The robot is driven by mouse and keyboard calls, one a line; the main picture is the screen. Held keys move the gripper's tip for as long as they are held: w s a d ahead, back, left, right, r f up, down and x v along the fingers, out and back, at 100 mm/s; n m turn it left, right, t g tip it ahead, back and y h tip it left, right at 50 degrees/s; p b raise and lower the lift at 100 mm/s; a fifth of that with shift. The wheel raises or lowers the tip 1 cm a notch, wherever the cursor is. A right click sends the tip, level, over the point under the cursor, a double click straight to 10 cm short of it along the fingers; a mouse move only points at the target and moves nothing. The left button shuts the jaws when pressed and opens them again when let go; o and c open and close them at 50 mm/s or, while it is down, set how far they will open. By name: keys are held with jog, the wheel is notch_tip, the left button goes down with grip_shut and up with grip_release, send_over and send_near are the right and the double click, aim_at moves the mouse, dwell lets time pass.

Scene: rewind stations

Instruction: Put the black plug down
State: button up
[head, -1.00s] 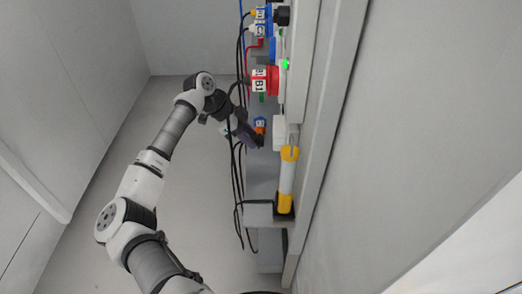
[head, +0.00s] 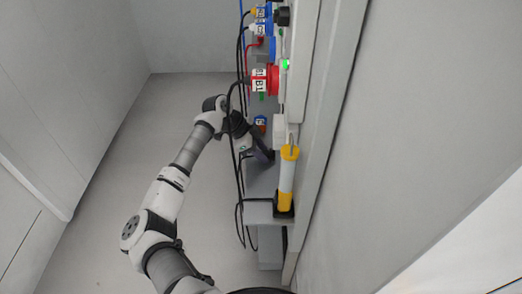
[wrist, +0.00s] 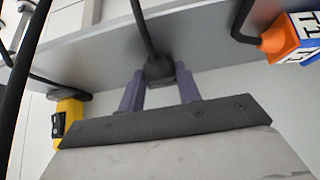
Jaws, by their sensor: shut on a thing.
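The black plug (wrist: 159,68) is between the two purple fingers of my gripper (wrist: 160,80) in the wrist view, with its black cable running up and away from it. My gripper is shut on the plug. The plug is at the grey shelf (wrist: 95,45); I cannot tell whether it touches the shelf. In the head view my gripper (head: 264,155) is over the lower shelf (head: 262,182), below the orange plug, and the black plug is hidden or too small to make out.
An orange plug with a blue and white label (wrist: 282,38) is to the right in the wrist view. A yellow and white lamp-like tube (head: 287,180) stands near my gripper. Black cables hang along the shelf's left edge.

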jog(key=shift+f, duration=0.1)
jog(key=o, duration=1.1)
jog(key=v, duration=1.2)
